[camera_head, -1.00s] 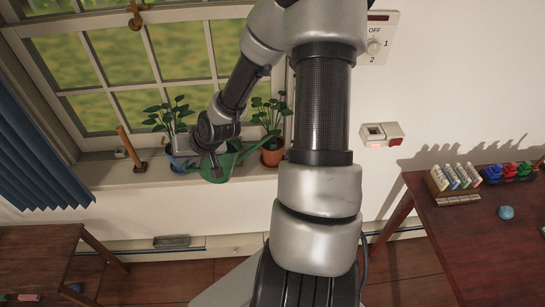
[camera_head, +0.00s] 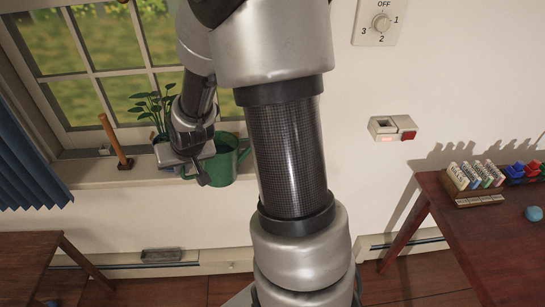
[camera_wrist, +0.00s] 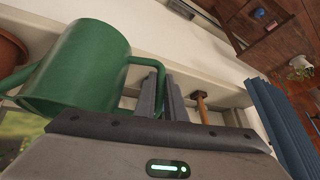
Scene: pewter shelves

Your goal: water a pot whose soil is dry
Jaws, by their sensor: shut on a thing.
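My gripper (camera_head: 202,174) is shut on the handle of a green watering can (camera_head: 229,163) in front of the window sill. The can also fills the left of the wrist view (camera_wrist: 75,70), with its handle running to my fingers (camera_wrist: 162,92). A leafy plant (camera_head: 152,108) stands on the sill behind my gripper; its pot is mostly hidden. In the wrist view, part of a terracotta pot (camera_wrist: 10,52) shows at the left edge beside the can. My arm hides that pot in the head view. I cannot see the soil of either pot.
A wooden-handled tool (camera_head: 115,143) stands on the sill (camera_head: 95,172) to the left, near a blue curtain (camera_head: 25,165). A wall dial (camera_head: 381,23) and a small box with a red button (camera_head: 393,128) are right of my arm. A table (camera_head: 470,235) with racks stands at the right.

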